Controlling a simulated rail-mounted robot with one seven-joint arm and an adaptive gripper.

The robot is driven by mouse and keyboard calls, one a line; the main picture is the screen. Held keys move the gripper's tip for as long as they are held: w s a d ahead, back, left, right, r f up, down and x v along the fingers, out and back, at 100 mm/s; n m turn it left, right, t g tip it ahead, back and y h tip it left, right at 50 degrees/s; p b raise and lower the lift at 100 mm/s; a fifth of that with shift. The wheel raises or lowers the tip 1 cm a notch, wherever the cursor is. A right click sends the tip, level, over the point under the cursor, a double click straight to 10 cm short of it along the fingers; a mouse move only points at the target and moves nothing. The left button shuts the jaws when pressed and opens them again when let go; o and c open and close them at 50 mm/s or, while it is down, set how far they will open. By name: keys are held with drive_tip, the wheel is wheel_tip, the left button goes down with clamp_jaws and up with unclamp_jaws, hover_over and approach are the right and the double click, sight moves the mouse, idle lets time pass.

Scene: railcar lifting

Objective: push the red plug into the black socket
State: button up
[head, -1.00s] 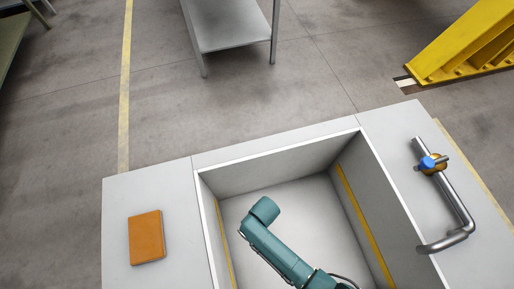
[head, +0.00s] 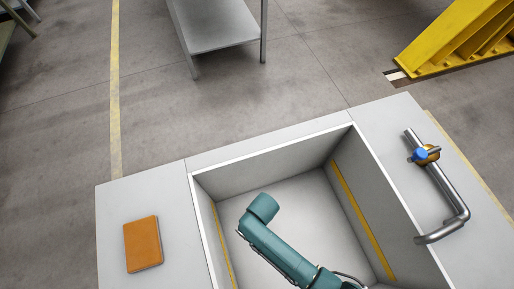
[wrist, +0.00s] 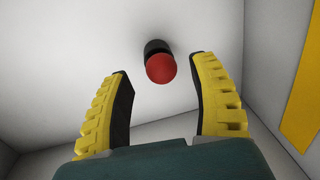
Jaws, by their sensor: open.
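A round red plug (wrist: 160,69) shows in the wrist view, just above the space between my fingertips. A short black cylindrical part, which looks like the socket (wrist: 156,46), sits right behind it against a pale surface. I cannot tell how deep the plug sits in it. My gripper (wrist: 160,88) is open, with one yellow, black-padded finger on each side and nothing between them. The plug appears beyond the fingertips and apart from both. In the head view neither plug, socket nor gripper can be made out.
My arm reaches into a deep grey open box (head: 272,155) with pale walls and yellow strips inside. An orange block (head: 142,244) lies on the left ledge. A bent metal pipe (head: 447,192) with a blue knob is on the right ledge. A yellow stripe (wrist: 303,110) is at right.

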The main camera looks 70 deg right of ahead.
wheel_tip(320, 180, up, 8)
drive_tip(key=shift+s+d, duration=0.25)
drive_tip(key=shift+s, duration=0.15)
drive_tip(key=shift+r, duration=0.1)
